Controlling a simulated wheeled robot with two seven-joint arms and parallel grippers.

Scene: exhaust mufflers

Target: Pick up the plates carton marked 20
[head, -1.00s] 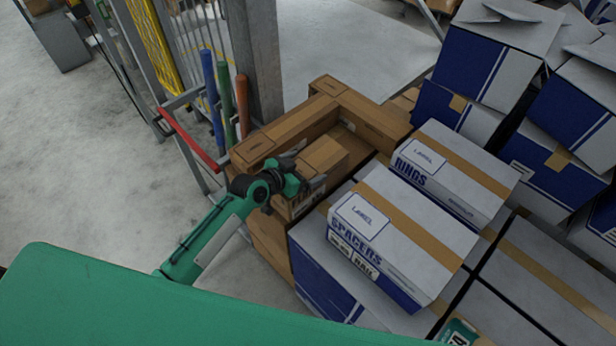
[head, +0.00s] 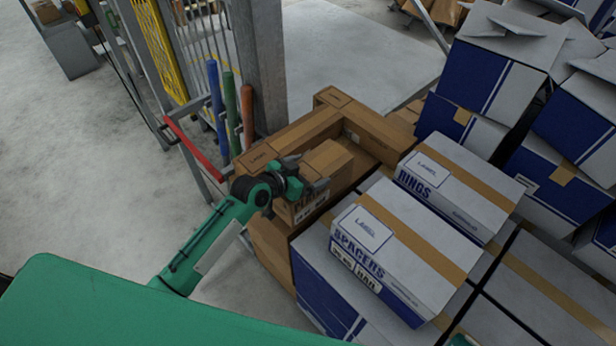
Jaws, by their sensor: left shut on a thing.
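A small brown carton (head: 329,158) sits among larger brown cartons in the middle of the head view. Its front face has dark lettering and white label patches, partly hidden by my gripper and too small to read surely. My left gripper (head: 302,187) is shut on this carton at its near left top edge. The carton looks slightly raised, but a gap under it cannot be made out.
A white SPACERS box (head: 408,255) stands close on the right, with a RINGS box (head: 465,183) behind it. Long brown cartons (head: 300,132) border the held carton behind. A grey post (head: 258,65) and coloured handles (head: 231,112) stand at the back left.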

